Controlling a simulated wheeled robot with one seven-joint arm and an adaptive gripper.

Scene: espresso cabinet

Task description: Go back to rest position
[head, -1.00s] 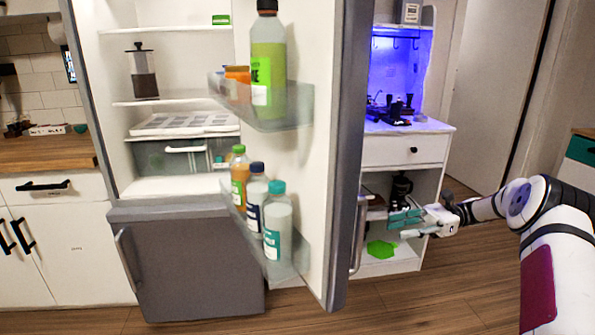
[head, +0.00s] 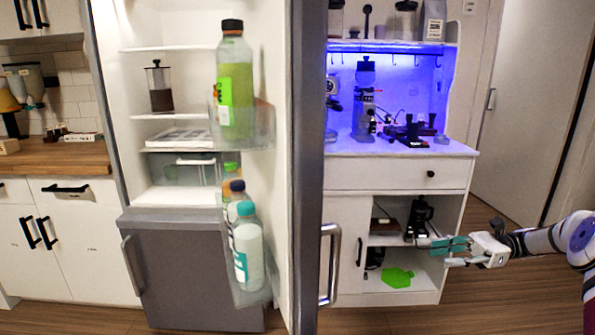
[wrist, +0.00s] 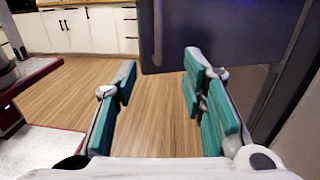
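My gripper (head: 452,251) is stretched out in front of the open lower part of the espresso cabinet (head: 399,174) in the head view. In the wrist view its two teal-padded fingers (wrist: 160,95) are spread apart, with only wooden floor showing between them. It holds nothing. My white arm comes in from the right edge of the head view.
The open fridge door (head: 306,150) stands upright left of the cabinet, with bottles such as a green one (head: 235,85) in its racks. A black coffee maker (head: 419,218) and a green item (head: 397,278) are on the cabinet's lower shelves. Wooden floor (head: 480,300) is clear at right.

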